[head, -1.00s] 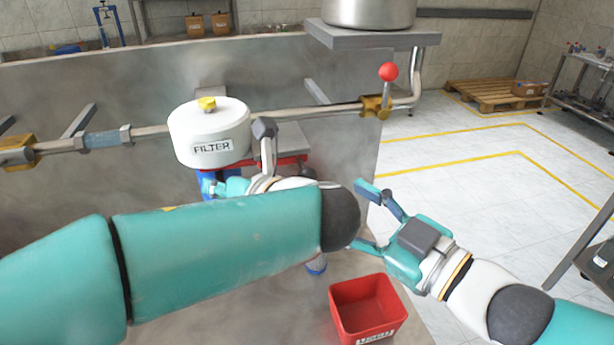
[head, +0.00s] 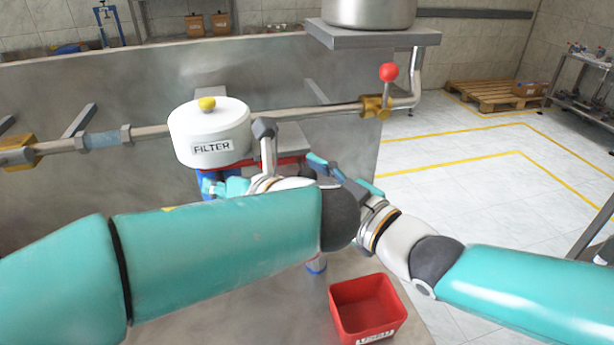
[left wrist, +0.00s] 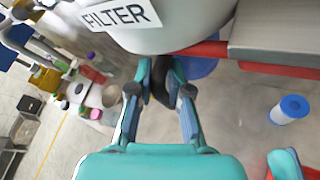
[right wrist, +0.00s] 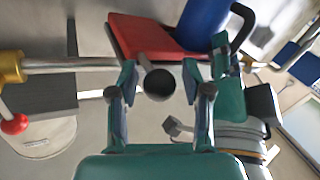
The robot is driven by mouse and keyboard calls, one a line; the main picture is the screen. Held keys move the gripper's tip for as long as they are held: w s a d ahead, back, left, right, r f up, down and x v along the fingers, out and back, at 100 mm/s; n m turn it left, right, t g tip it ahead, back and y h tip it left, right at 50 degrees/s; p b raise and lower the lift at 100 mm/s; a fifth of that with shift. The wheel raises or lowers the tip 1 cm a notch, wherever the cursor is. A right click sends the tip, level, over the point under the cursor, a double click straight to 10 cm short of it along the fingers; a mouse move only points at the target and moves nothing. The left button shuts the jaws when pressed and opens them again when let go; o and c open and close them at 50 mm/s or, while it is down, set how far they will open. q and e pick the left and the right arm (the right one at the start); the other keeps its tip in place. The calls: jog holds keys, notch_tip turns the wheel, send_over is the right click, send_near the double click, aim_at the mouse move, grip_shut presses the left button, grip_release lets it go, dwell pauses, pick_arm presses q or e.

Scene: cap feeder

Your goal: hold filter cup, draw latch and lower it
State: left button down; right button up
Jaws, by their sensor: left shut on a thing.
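The white filter head (head: 209,135), labelled FILTER, hangs on the pipe. The blue filter cup (right wrist: 205,22) is below it, mostly hidden by my left arm in the head view. My left gripper (left wrist: 162,82) is shut on the cup's dark handle (left wrist: 160,92). The red latch (right wrist: 150,36) shows beside the cup in the right wrist view, with a grey rod ending in a dark round knob (right wrist: 158,84). My right gripper (right wrist: 158,92) is open, its fingers either side of the knob with gaps. In the head view, my left arm partly hides it.
A red bin (head: 368,310) stands on the bench at the front. A blue-ended white cartridge (left wrist: 290,109) stands nearby. The pipe carries a red-knobbed valve (head: 388,73) at right. My left forearm crosses the front, close to my right wrist.

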grip_shut()
jog(key=w+d, duration=0.2)
jog(key=d, duration=0.5)
jog(key=shift+d, duration=0.25)
jog(key=shift+w, duration=0.1)
jog(key=shift+o, duration=1.5)
grip_release()
jog(key=shift+d, duration=0.1)
jog(key=v, duration=1.2)
